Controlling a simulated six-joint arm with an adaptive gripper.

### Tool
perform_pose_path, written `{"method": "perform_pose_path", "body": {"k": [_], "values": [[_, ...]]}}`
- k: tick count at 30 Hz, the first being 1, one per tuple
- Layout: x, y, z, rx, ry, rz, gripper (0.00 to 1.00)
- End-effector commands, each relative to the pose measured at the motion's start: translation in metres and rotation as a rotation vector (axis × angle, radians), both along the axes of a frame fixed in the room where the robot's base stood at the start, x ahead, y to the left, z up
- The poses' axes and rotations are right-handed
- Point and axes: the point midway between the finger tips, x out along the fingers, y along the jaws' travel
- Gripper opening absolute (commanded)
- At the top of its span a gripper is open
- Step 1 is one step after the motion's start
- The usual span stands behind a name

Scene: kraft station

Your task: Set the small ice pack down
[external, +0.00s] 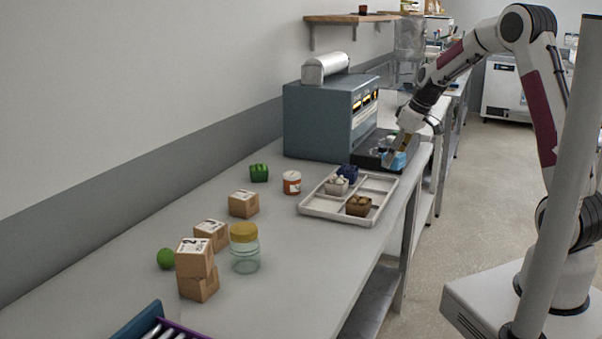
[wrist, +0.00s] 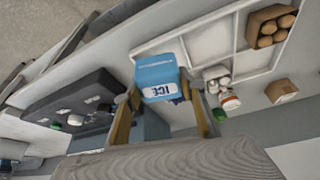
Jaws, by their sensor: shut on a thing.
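The small ice pack (wrist: 157,72) is a light blue block with a white label reading ICE. My gripper (wrist: 163,103) is shut on it, with one finger on each side. In the external view the ice pack (external: 399,161) hangs under my gripper (external: 400,148), at the front right end of the dark tray below the machine. Whether it touches anything beneath is hard to tell. In the wrist view the white divided tray (wrist: 195,42) lies beyond the ice pack, which hides part of it.
The white tray (external: 318,211) holds a dark blue carton (external: 347,171), a carton of white items (external: 337,187) and a brown carton (external: 358,206). Boxes and a jar (external: 245,250) stand nearer.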

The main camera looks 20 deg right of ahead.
Motion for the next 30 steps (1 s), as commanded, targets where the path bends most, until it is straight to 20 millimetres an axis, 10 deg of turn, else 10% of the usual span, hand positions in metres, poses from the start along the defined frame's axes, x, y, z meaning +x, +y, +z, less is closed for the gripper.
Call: {"method": "perform_pose_path", "body": {"k": [30], "values": [[-0.108,-0.056,-0.050,0.000,-0.001,-0.540,0.15]]}}
